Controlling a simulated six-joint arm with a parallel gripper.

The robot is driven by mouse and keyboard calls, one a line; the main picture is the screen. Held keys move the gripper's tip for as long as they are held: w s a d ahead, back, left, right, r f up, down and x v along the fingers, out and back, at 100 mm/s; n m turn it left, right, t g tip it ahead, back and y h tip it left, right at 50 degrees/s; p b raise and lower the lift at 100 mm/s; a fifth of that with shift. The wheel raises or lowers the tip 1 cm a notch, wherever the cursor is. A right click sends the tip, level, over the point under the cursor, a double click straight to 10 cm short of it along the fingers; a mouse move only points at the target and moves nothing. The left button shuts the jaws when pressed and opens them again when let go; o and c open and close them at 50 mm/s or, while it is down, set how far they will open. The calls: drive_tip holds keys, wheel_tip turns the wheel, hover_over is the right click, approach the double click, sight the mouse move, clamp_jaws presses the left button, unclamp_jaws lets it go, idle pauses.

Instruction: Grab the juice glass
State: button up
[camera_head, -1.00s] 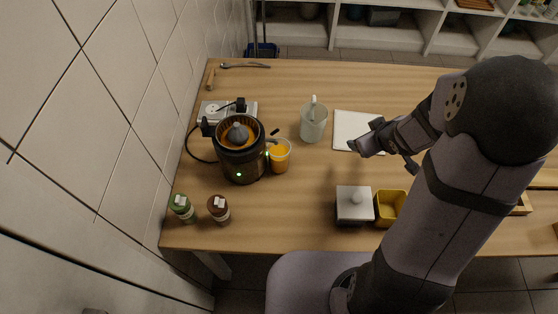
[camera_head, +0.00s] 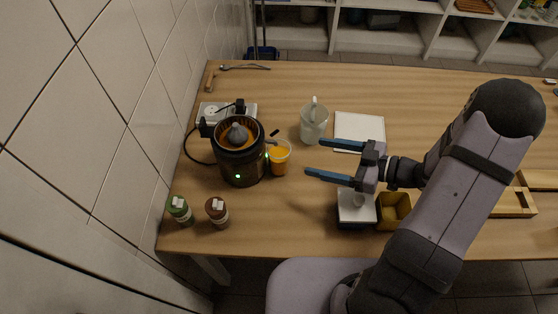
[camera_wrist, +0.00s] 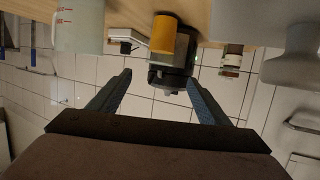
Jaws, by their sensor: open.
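The juice glass (camera_head: 279,160), a clear glass with orange juice, stands upright on the table right beside the black juicer (camera_head: 240,165), under its spout. In the wrist view the glass (camera_wrist: 163,36) shows upside down in front of the juicer (camera_wrist: 171,78), roughly centred between my fingers. My gripper (camera_head: 313,157) is open and empty, to the right of the glass. Its two blue fingers point left toward the glass and are apart from it. In the wrist view the fingers of my gripper (camera_wrist: 158,87) are spread wide.
A clear pitcher (camera_head: 313,124) stands behind the gap between glass and gripper. A white lidded box (camera_head: 356,207) and a yellow container (camera_head: 393,210) stand in front. Two jars, one green-topped (camera_head: 180,209) and one brown-topped (camera_head: 217,211), stand at front left. A white board (camera_head: 360,128) lies behind my gripper.

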drive_tip(key=p, duration=0.2)
approach(270, 146)
drive_tip(key=shift+x, duration=2.65)
drive_tip(key=shift+s+f, duration=0.15)
drive_tip(key=shift+f, duration=0.1)
drive_tip(key=shift+c, duration=0.3)
drive_tip(key=shift+r, duration=0.1)
clamp_jaws()
drive_tip(key=shift+r, duration=0.2)
drive_tip(key=shift+d+r+b, duration=0.15)
drive_tip(key=shift+r+b, duration=0.15)
drive_tip(key=shift+r, duration=0.05)
drive_tip(key=d+r, duration=0.1)
drive_tip(key=r, duration=0.6)
drive_tip(key=s+d+r, duration=0.1)
drive_tip(key=d+r, duration=0.1)
drive_tip(key=r, duration=0.5)
drive_tip(key=shift+s+d+b, duration=0.25)
drive_tip(key=shift+b, duration=0.1)
